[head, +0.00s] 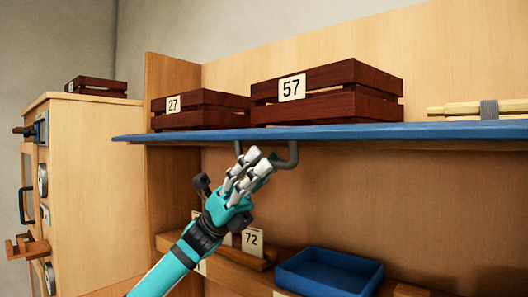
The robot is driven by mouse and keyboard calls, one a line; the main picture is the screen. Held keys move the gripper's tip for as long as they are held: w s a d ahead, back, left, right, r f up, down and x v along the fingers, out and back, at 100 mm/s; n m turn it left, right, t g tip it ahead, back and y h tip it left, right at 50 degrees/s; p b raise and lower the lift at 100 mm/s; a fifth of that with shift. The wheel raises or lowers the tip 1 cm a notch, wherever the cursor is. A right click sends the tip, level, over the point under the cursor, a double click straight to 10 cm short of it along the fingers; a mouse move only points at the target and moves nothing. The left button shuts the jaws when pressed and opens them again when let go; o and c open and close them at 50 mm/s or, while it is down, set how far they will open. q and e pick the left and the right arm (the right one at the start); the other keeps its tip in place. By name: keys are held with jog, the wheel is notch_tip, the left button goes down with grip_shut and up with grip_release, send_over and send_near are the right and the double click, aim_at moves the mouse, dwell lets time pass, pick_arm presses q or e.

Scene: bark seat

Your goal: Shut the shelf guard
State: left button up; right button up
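A long blue panel (400,132) lies about level along the front of the upper shelf; I take it for the shelf guard, though I cannot tell it surely from the shelf board. A dark grey bar handle (293,153) hangs from its underside. My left gripper (258,165), teal with pale finger pads, points up at this handle and covers its middle part. The fingers look close together, but whether they are closed around the bar or only in front of it is hidden. My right gripper is not in view.
Dark red slatted crates marked 57 (345,105) and 27 (215,119) stand just above the blue panel. A wooden rolling-pin-like rod (460,109) lies to the right. Below are a blue tray (330,287) and a card marked 72 (252,239). A wooden cabinet (95,190) stands left.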

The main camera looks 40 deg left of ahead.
pick_arm(q)
jog(key=shift+d+r, duration=0.2)
grip_shut()
